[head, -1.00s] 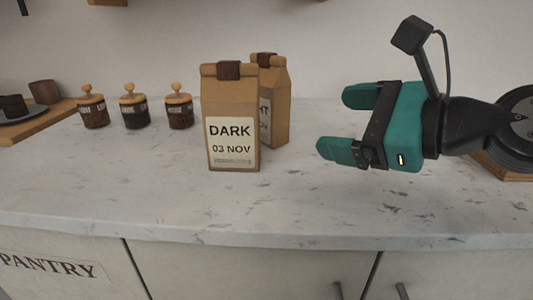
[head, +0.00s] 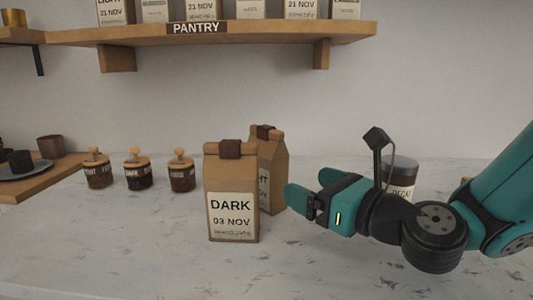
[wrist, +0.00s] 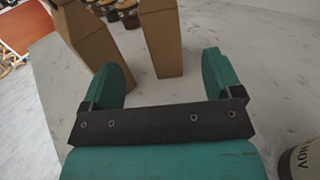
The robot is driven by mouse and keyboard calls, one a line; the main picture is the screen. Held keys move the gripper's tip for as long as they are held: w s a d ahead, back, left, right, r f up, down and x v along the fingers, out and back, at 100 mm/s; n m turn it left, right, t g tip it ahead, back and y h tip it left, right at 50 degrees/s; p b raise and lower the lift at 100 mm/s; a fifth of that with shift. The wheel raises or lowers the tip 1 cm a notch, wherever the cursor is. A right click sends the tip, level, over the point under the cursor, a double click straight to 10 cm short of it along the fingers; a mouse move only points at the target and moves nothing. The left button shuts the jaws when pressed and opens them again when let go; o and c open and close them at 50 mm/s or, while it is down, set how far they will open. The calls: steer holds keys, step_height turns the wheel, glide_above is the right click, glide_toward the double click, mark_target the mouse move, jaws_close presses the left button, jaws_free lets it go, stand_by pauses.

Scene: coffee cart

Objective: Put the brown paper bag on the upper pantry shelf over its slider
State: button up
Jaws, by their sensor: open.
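A brown paper bag (head: 231,190) labelled DARK 03 NOV stands upright on the marble counter. A second brown paper bag (head: 272,170) stands close behind it to the right, its label partly hidden. My gripper (head: 308,187) is open and empty, just right of the bags and pointing left at them. In the wrist view the front bag (wrist: 88,38) shows ahead at left and the rear bag (wrist: 162,40) ahead at right, beyond the fingers. The pantry shelf (head: 270,33) is on the wall above, with a PANTRY sign on its edge. I cannot make out a slider.
Several labelled bags (head: 201,10) stand on the pantry shelf. Three small lidded jars (head: 135,176) stand left of the bags. A DECAF canister (head: 400,175) stands behind my arm. A wooden tray (head: 60,178) holds dark dishes at far left. The front counter is clear.

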mark_target(281, 169)
steer(key=shift+w+a+r+p, duration=0.15)
steer(key=shift+w+a+p, duration=0.3)
steer(key=shift+p, duration=0.65)
steer(key=p+x, duration=0.2)
steer(key=x, duration=0.2)
steer(key=shift+w+a, duration=0.15)
steer(key=shift+w, duration=0.1)
steer(key=p+x, duration=0.3)
steer(key=x, duration=0.1)
steer(key=shift+w+r, duration=0.15)
steer(key=shift+w+a, duration=0.4)
steer(key=c, duration=1.3)
steer(key=shift+o, duration=0.3)
step_height(281, 169, up, 20)
steer(key=p, duration=0.9)
